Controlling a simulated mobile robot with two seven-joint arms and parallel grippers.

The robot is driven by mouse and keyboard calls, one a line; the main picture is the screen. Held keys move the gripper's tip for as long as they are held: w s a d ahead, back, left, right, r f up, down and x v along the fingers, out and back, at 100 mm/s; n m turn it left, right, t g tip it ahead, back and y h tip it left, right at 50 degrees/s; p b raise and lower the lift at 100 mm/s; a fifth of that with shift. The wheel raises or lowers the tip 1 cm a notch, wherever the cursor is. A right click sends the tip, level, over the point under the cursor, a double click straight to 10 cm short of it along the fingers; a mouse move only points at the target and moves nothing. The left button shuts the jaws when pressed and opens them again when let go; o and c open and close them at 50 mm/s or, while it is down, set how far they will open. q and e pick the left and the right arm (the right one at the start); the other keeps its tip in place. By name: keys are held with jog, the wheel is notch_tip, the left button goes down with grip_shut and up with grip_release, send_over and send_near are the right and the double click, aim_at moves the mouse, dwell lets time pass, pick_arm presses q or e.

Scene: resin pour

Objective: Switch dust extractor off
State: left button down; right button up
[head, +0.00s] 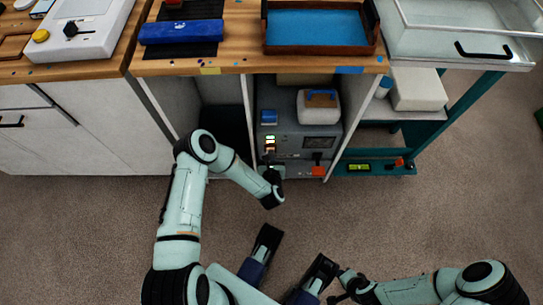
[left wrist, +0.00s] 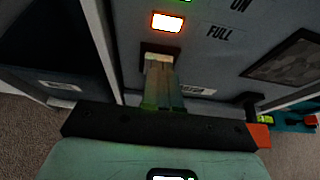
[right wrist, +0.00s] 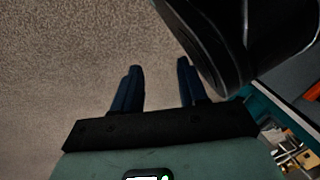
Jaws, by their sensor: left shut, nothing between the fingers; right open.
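The dust extractor (head: 287,130) is the grey machine in the bay under the workbench. In the left wrist view its front panel (left wrist: 215,62) carries the words ON and FULL. A green light shows at the top edge beside ON, and an orange-white light (left wrist: 167,22) glows beside FULL. My right gripper (right wrist: 159,67) is open and empty above the carpet.
The workbench top (head: 235,66) overhangs the bay. White bay walls flank the extractor. A teal cart (head: 455,115) stands to the right and a white cabinet (head: 95,125) to the left. The carpet (head: 440,215) in front is clear.

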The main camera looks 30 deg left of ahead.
dwell(0.3)
pick_arm(q)
jog(key=shift+w+a+r, duration=0.15)
jog(key=shift+w+a, duration=0.1)
jog(key=shift+w, duration=0.1)
pick_arm(e)
jog(key=shift+w+r, duration=0.4)
pick_arm(q)
jog(key=shift+p, duration=0.3)
jog(key=shift+r+p, duration=0.7)
jog(key=shift+r, duration=0.15)
pick_arm(e)
jog(key=shift+v, duration=0.8)
jog(key=shift+w+a, duration=0.15)
jog(key=shift+a, duration=0.05)
